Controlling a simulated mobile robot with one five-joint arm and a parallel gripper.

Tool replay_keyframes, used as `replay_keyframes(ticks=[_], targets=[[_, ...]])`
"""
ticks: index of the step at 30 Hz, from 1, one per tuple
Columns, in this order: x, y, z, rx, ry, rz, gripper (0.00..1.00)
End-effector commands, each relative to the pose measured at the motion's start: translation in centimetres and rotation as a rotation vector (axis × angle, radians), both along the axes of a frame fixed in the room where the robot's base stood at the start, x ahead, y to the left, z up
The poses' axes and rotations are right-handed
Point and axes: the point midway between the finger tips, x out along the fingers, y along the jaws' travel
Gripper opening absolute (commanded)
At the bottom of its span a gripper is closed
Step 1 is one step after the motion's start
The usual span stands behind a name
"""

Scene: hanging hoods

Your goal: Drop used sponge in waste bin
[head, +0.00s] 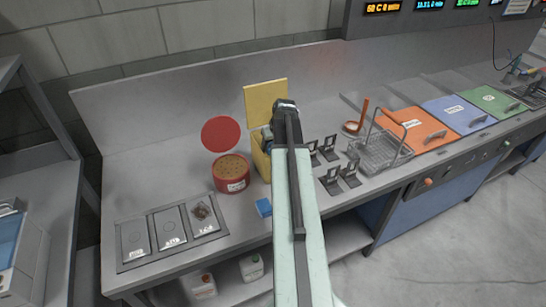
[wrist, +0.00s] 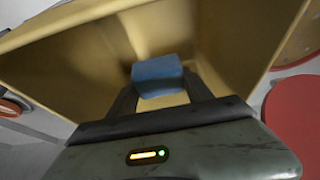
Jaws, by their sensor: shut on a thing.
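My gripper (wrist: 160,92) is shut on a blue sponge (wrist: 158,70), with a dark finger on each side of it. In the wrist view the sponge is between the walls of a yellow bin (wrist: 80,60), apart from the bottom as far as I can tell. In the head view the yellow bin (head: 260,160) stands on the counter with its yellow lid (head: 266,99) raised. My arm reaches over it and hides part of its opening. A second blue block (head: 264,207) lies on the counter in front of the bin.
A red round tub (head: 231,174) with its red lid (head: 221,133) raised stands just left of the bin. Labelled trays (head: 169,227) lie at the front left. Black stands (head: 330,179) and a wire basket (head: 380,150) are to the right. The counter behind the tub is clear.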

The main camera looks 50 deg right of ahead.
Motion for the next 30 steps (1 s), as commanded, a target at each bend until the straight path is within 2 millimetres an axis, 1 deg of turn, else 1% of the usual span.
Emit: replay_keyframes(ticks=[1,3,6,13,25,28,29,30], targets=[[0.0,0.0,-1.3,0.0,0.0,0.0,0.26],[0.0,0.0,-2.7,0.0,0.0,0.0,0.26],[0.0,0.0,-3.9,0.0,0.0,-0.001,0.26],[0.0,-0.1,-3.4,0.0,0.0,-0.001,0.26],[-0.1,-0.1,-4.7,0.0,0.0,-0.002,0.26],[-0.1,-0.1,-4.6,0.0,0.0,-0.002,0.26],[-0.1,-0.1,-4.6,0.0,0.0,-0.002,0.64],[-0.1,-0.1,-4.6,0.0,0.0,-0.002,0.75]])
